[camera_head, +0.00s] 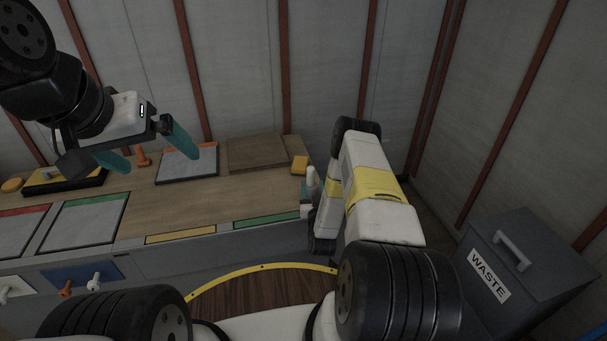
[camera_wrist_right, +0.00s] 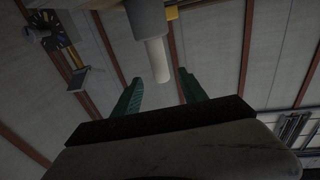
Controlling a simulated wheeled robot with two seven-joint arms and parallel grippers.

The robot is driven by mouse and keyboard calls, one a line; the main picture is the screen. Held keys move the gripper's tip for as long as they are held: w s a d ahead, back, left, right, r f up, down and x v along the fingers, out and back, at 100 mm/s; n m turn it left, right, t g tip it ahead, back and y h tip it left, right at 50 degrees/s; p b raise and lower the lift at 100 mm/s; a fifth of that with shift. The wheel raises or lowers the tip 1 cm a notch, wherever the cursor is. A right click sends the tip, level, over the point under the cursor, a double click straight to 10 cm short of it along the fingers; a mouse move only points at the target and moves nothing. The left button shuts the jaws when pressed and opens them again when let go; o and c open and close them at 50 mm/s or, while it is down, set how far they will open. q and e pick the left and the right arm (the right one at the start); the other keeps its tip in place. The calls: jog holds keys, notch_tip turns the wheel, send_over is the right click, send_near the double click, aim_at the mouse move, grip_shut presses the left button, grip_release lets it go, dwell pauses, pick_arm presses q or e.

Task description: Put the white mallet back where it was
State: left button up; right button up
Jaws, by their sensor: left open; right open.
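A pale upright piece (camera_head: 312,182) with a narrower top stands by the bench's right end, partly behind my right arm. My left gripper (camera_head: 160,163) is open and empty above the back left of the bench.
The wooden bench (camera_head: 190,208) holds a grey-topped panel (camera_head: 187,165), a brown board (camera_head: 256,152), a yellow block (camera_head: 299,165) and an orange piece (camera_head: 142,157). White and orange handles (camera_head: 95,281) show at a blue panel (camera_head: 80,272). A waste bin (camera_head: 530,260) stands right.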

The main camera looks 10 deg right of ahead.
jog(key=w+r+n+g+y, duration=0.1)
jog(key=w+r, duration=0.3)
jog(key=r, duration=0.4)
jog(key=w+r+g+y, duration=0.1)
jog(key=w+r, duration=0.2)
jog(key=r, duration=0.4)
jog(key=s+a+r+g, duration=0.1)
jog(key=s+r+g, duration=0.1)
jog(key=r, duration=0.6)
jog(key=s+a+r+g, duration=0.1)
jog(key=s+r, duration=0.1)
jog(key=r, duration=0.5)
jog(key=s+a+r+g+y, duration=0.2)
jog(key=s+a+r+g, duration=0.1)
jog(key=s+r, duration=0.95)
jog(key=s+a+r+n+g, duration=0.1)
jog(key=s+g, duration=0.3)
jog(key=s, duration=2.1)
jog(key=shift+s+a+r, duration=0.25)
jog(key=shift+s+a, duration=0.05)
jog(key=shift+s, duration=0.1)
